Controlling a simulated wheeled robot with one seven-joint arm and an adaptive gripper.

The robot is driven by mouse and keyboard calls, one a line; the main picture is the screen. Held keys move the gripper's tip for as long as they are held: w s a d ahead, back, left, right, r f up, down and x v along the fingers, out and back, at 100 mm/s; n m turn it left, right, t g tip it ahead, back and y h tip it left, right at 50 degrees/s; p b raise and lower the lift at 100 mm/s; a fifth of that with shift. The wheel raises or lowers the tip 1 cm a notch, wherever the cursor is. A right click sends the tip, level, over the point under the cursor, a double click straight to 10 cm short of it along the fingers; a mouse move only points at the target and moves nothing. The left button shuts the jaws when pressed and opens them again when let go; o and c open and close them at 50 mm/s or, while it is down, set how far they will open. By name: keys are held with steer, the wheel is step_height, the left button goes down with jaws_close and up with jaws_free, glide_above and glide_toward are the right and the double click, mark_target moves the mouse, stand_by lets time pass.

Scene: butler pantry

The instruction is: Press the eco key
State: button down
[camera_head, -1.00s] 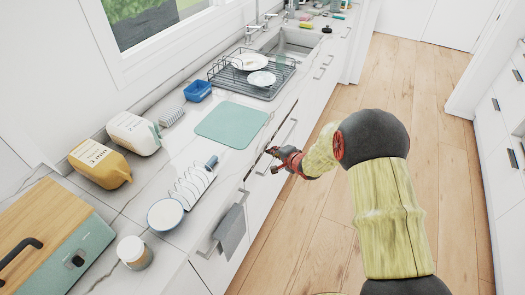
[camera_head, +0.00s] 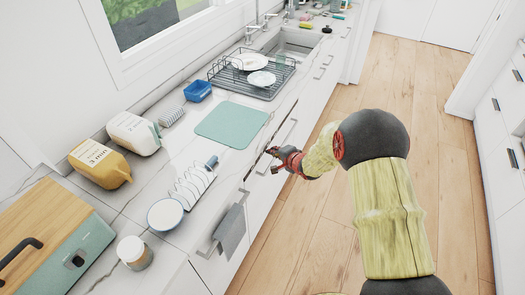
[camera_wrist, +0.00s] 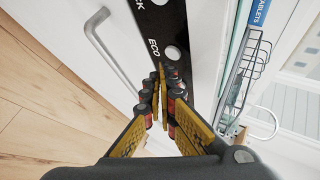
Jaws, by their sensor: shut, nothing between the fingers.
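A black control strip (camera_wrist: 155,20) runs along the top edge of a white appliance front in the wrist view. It carries the white word ECO, and a round pale eco key (camera_wrist: 172,53) sits beside that word. My gripper (camera_wrist: 161,75) is shut and empty, its fingertips just below the eco key in the picture. I cannot tell whether the tips touch the strip. In the head view my gripper (camera_head: 271,152) is at the counter's front edge, and the key is too small to make out there.
A bar handle (camera_wrist: 108,50) stands out from the white front beside the strip. On the counter are a teal mat (camera_head: 231,124), a white rack (camera_head: 192,187) and a bowl (camera_head: 165,215). A grey towel (camera_head: 231,230) hangs nearby. The wooden floor (camera_head: 310,240) is clear.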

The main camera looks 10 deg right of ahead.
steer(key=shift+a, duration=0.1)
steer(key=shift+w+a+p, duration=0.25)
steer(key=shift+p, duration=0.15)
steer(key=shift+w+a, duration=0.2)
steer(key=shift+a, duration=0.15)
stand_by(0.7)
stand_by(0.4)
steer(key=shift+s+d+p, duration=0.5)
steer(key=shift+d+p, duration=0.2)
steer(key=shift+p, duration=0.1)
steer(key=shift+d, duration=0.1)
steer(key=s+d+p, duration=0.1)
steer(key=d, duration=0.1)
steer(key=s+d+p, duration=0.1)
steer(key=s, duration=0.1)
steer(key=shift+d+p, duration=0.4)
